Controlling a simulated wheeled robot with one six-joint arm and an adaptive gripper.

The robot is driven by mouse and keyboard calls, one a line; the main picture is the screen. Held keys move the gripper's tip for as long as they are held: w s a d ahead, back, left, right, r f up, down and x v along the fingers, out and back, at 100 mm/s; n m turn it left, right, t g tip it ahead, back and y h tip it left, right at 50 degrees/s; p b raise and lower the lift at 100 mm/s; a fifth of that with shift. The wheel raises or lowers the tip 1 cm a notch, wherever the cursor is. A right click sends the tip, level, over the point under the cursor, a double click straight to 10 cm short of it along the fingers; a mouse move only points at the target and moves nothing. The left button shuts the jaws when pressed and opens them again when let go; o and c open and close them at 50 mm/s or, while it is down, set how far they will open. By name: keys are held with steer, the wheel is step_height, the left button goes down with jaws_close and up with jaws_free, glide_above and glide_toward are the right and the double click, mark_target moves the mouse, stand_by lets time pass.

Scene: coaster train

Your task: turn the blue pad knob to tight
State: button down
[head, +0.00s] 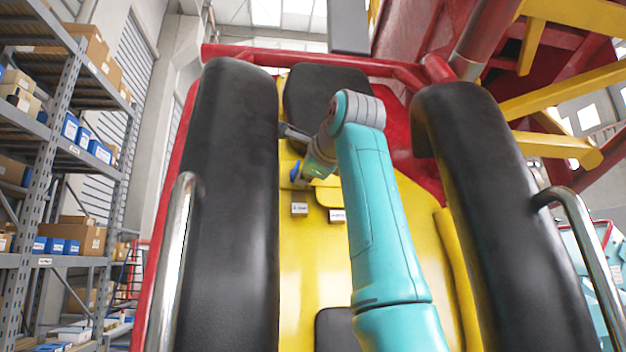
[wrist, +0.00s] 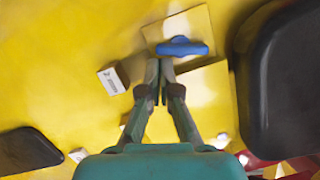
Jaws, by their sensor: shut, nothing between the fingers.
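The blue pad knob (wrist: 182,46) sits on a raised yellow square plate (wrist: 196,24) on the yellow seat back, its bar lying roughly sideways in the wrist view. In the head view a small blue part of it (head: 294,172) shows beside my gripper (head: 303,176), which is partly hidden by its own wrist. In the wrist view my gripper (wrist: 160,64) is shut and empty, its fingertips just below the knob's left half. I cannot tell whether they touch it. I cannot read any tight mark.
Black padded restraints stand left (head: 230,210) and right (head: 500,220) of my arm, with steel handles (head: 172,270) outside them. A black headrest (head: 318,92) is above. Small label blocks (head: 300,209) sit below the knob. A black pad (wrist: 285,80) lies right in the wrist view.

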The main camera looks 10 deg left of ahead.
steer(key=shift+s+a+f+m+t, duration=0.1)
steer(key=shift+a+m+t, duration=0.05)
steer(key=shift+m, duration=0.5)
steer(key=shift+s+a+m+t, duration=0.1)
steer(key=shift+a+m+t, duration=0.05)
steer(key=shift+m, duration=0.5)
steer(key=shift+a+f+m+t, duration=0.1)
steer(key=shift+a+m+t, duration=0.2)
steer(key=shift+m, duration=0.6)
steer(key=m, duration=0.2)
steer(key=a+m+h, duration=0.1)
steer(key=shift+s+m+t, duration=0.2)
steer(key=shift+m+t, duration=0.2)
steer(key=shift+a+m, duration=0.4)
steer(key=shift+m, duration=0.5)
steer(key=shift+s+a+r, duration=0.1)
steer(key=shift+r, duration=0.15)
steer(key=shift+a+r, duration=0.3)
steer(key=shift+f, duration=0.1)
